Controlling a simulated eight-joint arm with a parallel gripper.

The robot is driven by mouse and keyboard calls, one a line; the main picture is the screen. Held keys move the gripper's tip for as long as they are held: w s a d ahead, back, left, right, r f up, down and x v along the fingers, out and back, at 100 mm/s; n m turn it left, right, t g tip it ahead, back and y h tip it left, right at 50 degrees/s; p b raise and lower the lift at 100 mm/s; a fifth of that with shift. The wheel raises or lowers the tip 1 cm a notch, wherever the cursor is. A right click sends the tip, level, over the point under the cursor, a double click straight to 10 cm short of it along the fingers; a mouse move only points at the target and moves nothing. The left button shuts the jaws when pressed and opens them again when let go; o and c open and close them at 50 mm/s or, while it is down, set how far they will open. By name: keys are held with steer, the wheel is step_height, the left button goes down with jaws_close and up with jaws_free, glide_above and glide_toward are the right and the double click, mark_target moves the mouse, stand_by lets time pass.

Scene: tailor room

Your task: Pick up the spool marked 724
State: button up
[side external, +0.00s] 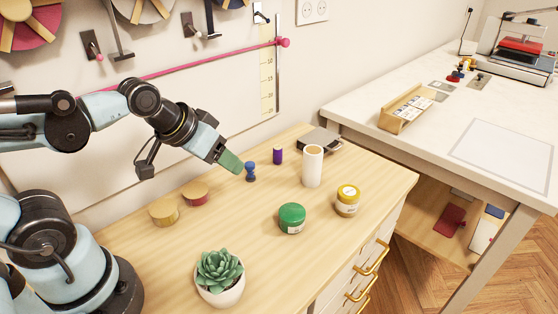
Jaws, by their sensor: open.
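No number 724 is readable on anything in view, so I cannot tell which piece bears it. A small purple spool-like cylinder (277,156) stands upright on the wooden cabinet top (345,250). A taller white roll (312,168) with a tan top stands to its right. A small dark blue piece (250,173) with a rounded top stands left of the purple one. My gripper (236,166) has green fingers and is beside the blue piece, slightly overlapping it in this view. Whether they touch cannot be told. The fingers are open; the gap between them is hidden from this angle.
A green jar (292,219), a yellow jar (347,201) and a potted succulent (218,270) stand toward the front. Two round tins (164,212) (195,194) sit at left. A dark flat box (320,142) lies at the back. A white table (430,130) adjoins at right.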

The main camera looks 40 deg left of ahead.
steer(key=w+n+h, duration=0.1)
steer(key=w+n, duration=0.4)
steer(key=n, duration=0.2)
steer(key=n+t+h, duration=0.4)
steer(key=n, duration=1.9)
glide_above(276, 148)
steer(key=s+a, duration=0.1)
steer(key=s, duration=0.1)
step_height(276, 148, down, 4)
steer(key=shift+n, duration=0.3)
steer(key=shift+w+a+f, duration=0.1)
steer(key=shift+w+f, duration=0.05)
steer(key=shift+f, duration=3.3)
steer(key=x, duration=0.5)
steer(key=shift+a, duration=0.1)
steer(key=c, duration=1)
